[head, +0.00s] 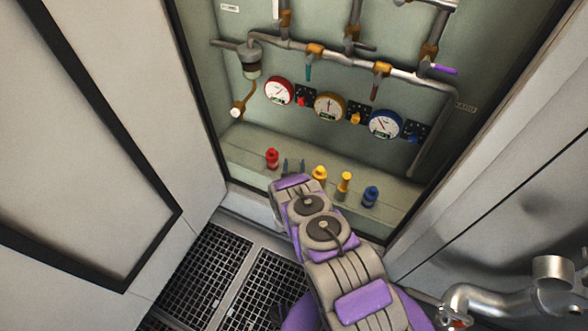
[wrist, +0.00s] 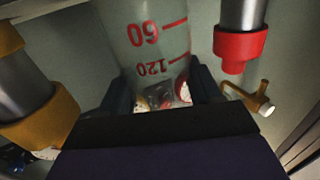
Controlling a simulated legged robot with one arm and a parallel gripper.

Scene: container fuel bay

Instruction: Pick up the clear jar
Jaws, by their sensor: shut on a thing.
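The clear jar (wrist: 150,40) has red markings reading 60 and 120, which appear upside down in the wrist view. It stands between the two dark fingers of my gripper (wrist: 158,95), which is shut on it. Gauge faces show through its lower part in that view. In the head view, the fingertips of my gripper (head: 293,166) are at the cabinet ledge, between a red-capped item and a yellow one. The jar cannot be made out clearly there.
On the ledge, a red-topped item (head: 272,159) is left of my gripper; yellow items (head: 319,174) and a blue one (head: 370,196) are right. Gauges (head: 330,106) and pipes (head: 340,62) line the wall behind. A brass fitting (wrist: 262,98) is close by.

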